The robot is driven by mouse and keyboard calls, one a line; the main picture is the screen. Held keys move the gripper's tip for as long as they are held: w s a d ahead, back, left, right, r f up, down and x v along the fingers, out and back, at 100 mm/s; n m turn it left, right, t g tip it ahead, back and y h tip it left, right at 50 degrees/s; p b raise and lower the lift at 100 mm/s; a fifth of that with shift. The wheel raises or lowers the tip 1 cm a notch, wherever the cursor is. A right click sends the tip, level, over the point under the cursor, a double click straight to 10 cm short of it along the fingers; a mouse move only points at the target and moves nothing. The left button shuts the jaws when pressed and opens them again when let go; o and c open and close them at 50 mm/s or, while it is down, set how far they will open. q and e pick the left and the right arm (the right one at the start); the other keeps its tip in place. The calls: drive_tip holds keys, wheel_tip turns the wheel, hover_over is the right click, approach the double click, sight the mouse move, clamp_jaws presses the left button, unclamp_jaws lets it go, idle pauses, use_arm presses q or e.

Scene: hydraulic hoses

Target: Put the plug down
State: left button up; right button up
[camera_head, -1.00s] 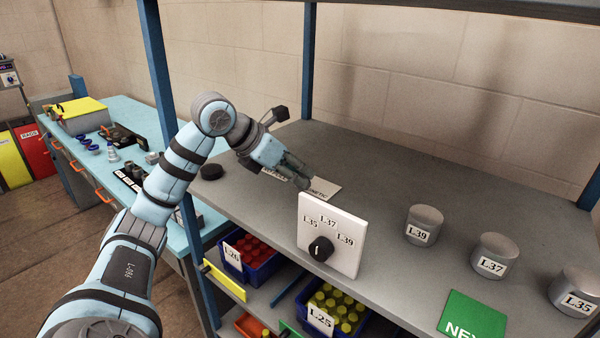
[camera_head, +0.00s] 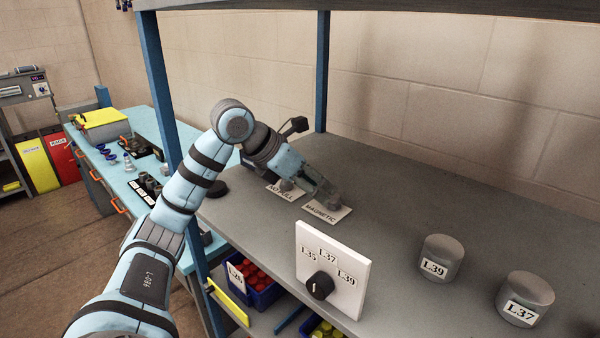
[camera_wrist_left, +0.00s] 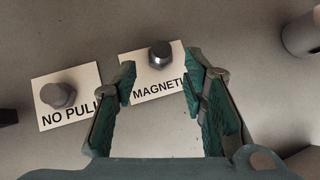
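A grey metal plug (camera_wrist_left: 160,54) stands on the white card marked MAGNETIC (camera_wrist_left: 150,84) in the left wrist view. In the head view this card (camera_head: 319,212) lies on the grey shelf. A second grey plug (camera_wrist_left: 60,95) stands on the card marked NO PULL (camera_wrist_left: 46,118), to the left. My left gripper (camera_wrist_left: 160,84) has its green-padded fingers apart with nothing clasped between them. The plug on MAGNETIC shows beyond the fingertips, between them in the picture. In the head view the left gripper (camera_head: 330,192) is low at the MAGNETIC card. My right gripper is not in view.
A white selector panel (camera_head: 350,263) with a black knob stands at the shelf's front edge. Grey cylinders marked L39 (camera_head: 441,257) and L37 (camera_head: 525,298) stand to the right. A blue post (camera_head: 322,75) rises behind. The shelf's middle is clear.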

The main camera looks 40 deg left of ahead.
use_arm(q)
drive_tip(key=v, duration=0.9)
drive_tip(key=shift+a, duration=0.2)
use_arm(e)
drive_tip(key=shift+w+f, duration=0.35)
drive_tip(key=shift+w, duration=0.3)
